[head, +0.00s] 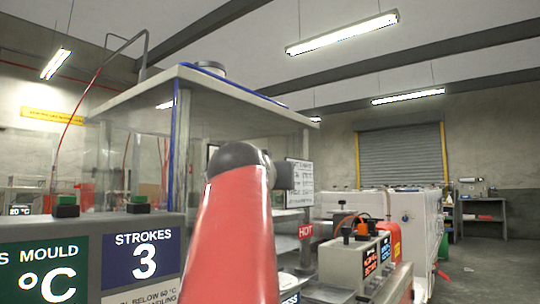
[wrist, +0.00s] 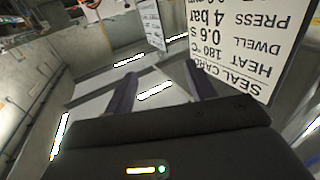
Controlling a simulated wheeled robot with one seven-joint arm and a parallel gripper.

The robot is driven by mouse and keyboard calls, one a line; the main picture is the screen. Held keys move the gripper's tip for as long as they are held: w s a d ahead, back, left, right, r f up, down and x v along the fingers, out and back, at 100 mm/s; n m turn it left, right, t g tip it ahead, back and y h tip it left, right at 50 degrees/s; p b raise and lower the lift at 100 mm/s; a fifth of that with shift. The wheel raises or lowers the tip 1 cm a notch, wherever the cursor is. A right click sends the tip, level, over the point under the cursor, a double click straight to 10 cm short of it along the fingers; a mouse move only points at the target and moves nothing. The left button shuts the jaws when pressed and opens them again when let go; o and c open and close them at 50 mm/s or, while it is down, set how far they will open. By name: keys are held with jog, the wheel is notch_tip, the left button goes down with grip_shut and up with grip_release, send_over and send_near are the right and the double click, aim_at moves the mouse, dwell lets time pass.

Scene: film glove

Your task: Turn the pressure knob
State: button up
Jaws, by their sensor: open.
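No knob can be surely picked out as the pressure knob. A grey control box (head: 358,257) with lit orange and blue displays stands right of my red arm in the head view. Small dark and orange parts sit on its top, too small to read. In the wrist view my gripper (wrist: 160,70) is open, its two dark fingers apart with nothing between them. A white seal card (wrist: 250,45) appears upside down beyond the right finger, reading heat 180 °C, dwell 0.6 s, press 4 bar. In the head view my arm hides the gripper.
A clear-walled enclosure (head: 185,88) with a pale top stands behind my arm. A grey panel (head: 190,228) with mould and strokes displays is at front left. A red HOT sign (head: 306,231) is near the control box. Open floor (head: 485,270) lies at far right.

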jog(key=shift+r, duration=2.3)
